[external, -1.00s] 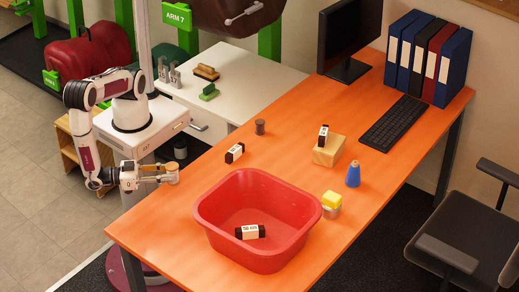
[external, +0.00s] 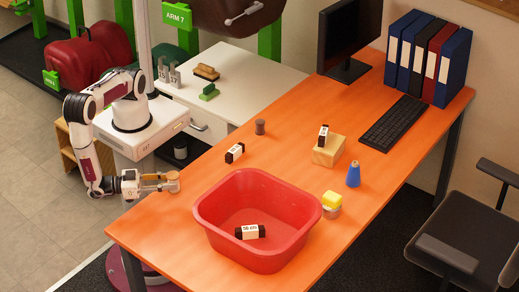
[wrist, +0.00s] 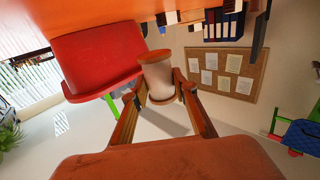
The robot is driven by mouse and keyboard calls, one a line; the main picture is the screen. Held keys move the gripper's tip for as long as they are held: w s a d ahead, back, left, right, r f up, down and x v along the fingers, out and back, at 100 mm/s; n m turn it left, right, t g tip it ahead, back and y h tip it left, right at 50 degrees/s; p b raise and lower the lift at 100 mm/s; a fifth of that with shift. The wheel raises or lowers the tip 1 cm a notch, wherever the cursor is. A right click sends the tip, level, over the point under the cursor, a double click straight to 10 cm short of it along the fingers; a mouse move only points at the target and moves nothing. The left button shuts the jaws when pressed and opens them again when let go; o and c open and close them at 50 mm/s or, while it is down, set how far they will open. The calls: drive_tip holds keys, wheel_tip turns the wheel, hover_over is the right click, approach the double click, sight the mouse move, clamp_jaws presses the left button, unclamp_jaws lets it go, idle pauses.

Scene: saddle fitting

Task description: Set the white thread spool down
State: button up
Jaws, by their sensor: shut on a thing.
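The white thread spool (wrist: 158,80), pale with brown-orange end discs, is between my gripper's fingers in the wrist view. In the external view the spool (external: 172,182) is a small shape at the fingertips, near the left edge of the orange table (external: 150,232). My gripper (external: 168,183) is shut on it; the fingers also show on both sides of the spool in the wrist view (wrist: 158,94). Whether the spool touches the table cannot be told.
A red tub (external: 207,213) holding a black-and-white item stands right of my gripper. Another such item (external: 235,153), a dark spool (external: 260,127), a wooden block (external: 328,152), a blue cone (external: 353,175) and a yellow piece (external: 332,198) stand beyond. Bare table lies left of the tub.

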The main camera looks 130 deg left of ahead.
drive_tip(key=shift+f, duration=0.85)
drive_tip(key=shift+f, duration=2.1)
drive_tip(key=shift+f, duration=0.15)
drive_tip(key=o, duration=1.1)
drive_tip(key=shift+s+d, duration=0.1)
drive_tip(key=shift+v, duration=5.85)
